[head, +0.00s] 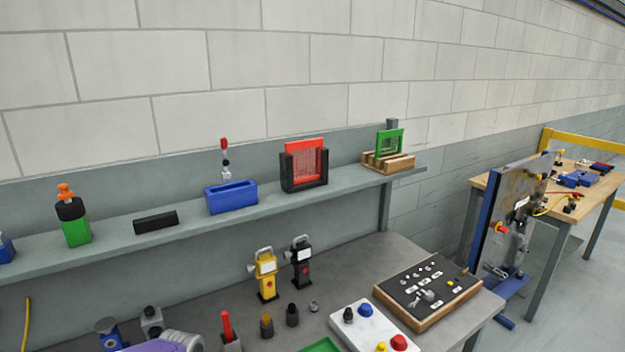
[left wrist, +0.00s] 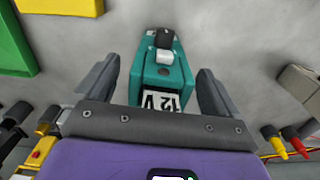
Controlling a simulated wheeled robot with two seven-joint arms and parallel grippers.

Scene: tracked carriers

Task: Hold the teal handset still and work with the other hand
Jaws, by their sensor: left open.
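The teal handset (left wrist: 178,75) is in the left wrist view, with a black top part, a light button and a white "12 V" label (left wrist: 160,101) at its near end. My left gripper (left wrist: 158,78) is open, with one finger on each side of the handset. Gaps show between the fingers and its sides, so it is not clamped. In the head view only a purple part of my left arm (head: 165,345) shows at the bottom edge, and I cannot see the teal handset there. My right gripper is in neither view.
On the grey bench stand a yellow handset (head: 266,280), a black handset (head: 301,265), a wooden-edged board (head: 450,318) of small parts and a white button box (head: 375,330). The shelf behind holds a blue bin (head: 232,200). Green and yellow pieces (left wrist: 60,8) lie upper left in the wrist view.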

